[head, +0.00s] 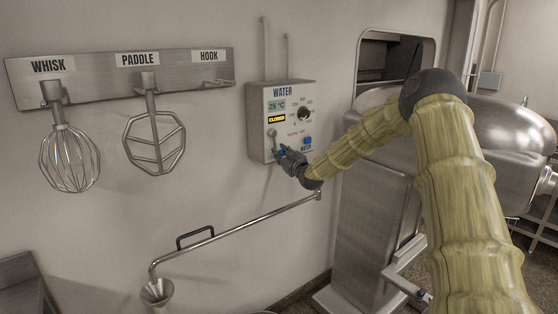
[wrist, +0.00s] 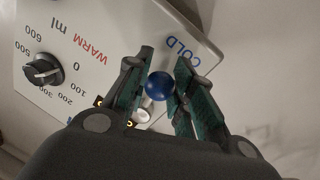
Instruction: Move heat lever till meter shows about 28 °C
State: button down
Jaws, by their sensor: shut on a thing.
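The water control box (head: 282,145) hangs on the wall. Its meter (head: 276,106) appears to read 25 °C, above a yellow sign (head: 277,119) that reads CLOSED. The heat lever (head: 272,134) is at the lower left of the box front. In the wrist view its blue ball knob (wrist: 158,86) sits between the two green-padded fingers of my gripper (wrist: 165,58), near the word COLD. In the head view my gripper (head: 284,153) is at the lower front of the box. The fingers hide part of the lever and its scale.
A black dial (head: 303,114) marked in ml is on the box, and shows in the wrist view (wrist: 43,71). A blue button (head: 308,141) is close right of my gripper. A pipe (head: 235,229) with a funnel runs below. A whisk (head: 69,157) and paddle (head: 154,143) hang left.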

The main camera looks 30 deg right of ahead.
jog(key=shift+d+n+b, duration=0.6)
jog(key=shift+n+b, duration=0.3)
jog(key=shift+b, duration=0.1)
jog(key=shift+d+r+n, duration=0.15)
jog(key=shift+d+n, duration=0.05)
jog(key=shift+n, duration=0.1)
jog(key=c, duration=1.2)
grip_release()
jog(key=shift+s, duration=0.1)
jog(key=s, duration=0.7)
jog(key=s+a+f, duration=0.1)
jog(key=s, duration=0.3)
jog(key=shift+s+a, duration=0.1)
jog(key=shift+s, duration=0.25)
